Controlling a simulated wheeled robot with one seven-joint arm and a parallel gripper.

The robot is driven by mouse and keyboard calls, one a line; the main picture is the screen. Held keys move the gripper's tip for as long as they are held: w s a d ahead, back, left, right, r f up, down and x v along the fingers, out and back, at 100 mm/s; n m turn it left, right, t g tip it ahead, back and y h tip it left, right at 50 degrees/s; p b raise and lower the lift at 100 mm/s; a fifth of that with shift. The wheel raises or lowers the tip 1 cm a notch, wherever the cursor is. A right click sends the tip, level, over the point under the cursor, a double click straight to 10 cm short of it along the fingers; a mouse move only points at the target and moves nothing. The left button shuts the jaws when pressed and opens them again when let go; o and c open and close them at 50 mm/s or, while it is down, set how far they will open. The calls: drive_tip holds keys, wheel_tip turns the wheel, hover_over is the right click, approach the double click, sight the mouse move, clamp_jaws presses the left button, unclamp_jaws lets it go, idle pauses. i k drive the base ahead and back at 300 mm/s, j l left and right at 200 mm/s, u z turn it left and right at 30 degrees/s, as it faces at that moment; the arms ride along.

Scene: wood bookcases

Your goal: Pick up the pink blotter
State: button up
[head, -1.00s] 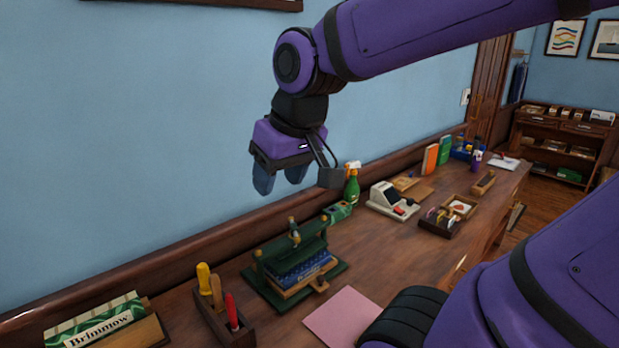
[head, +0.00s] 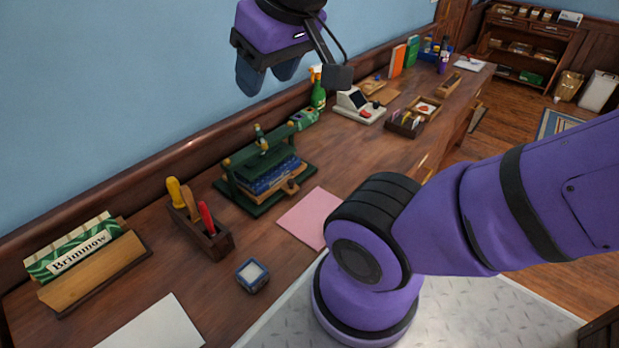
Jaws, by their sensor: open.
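The pink blotter (head: 306,216) lies flat on the wooden desk, right of the green press. Its right part is hidden behind my own arm. My gripper (head: 266,76) is at the top of the head view, pointing down with its two blue-grey fingers apart. It is open and empty, in front of the blue wall and well above the desk, apart from the blotter.
The green press (head: 262,197) holding books stands beside the blotter. A wooden tool box (head: 205,236), a small blue box (head: 252,276) and a white sheet (head: 155,325) lie to the left. A green spray bottle (head: 318,95) and a white machine (head: 357,106) stand farther back.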

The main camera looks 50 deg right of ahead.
sight(304, 221)
drive_tip(key=k+l, duration=0.1)
drive_tip(key=k, duration=0.35)
drive_tip(key=k+l, duration=0.1)
drive_tip(key=k, duration=0.35)
drive_tip(key=z, duration=0.05)
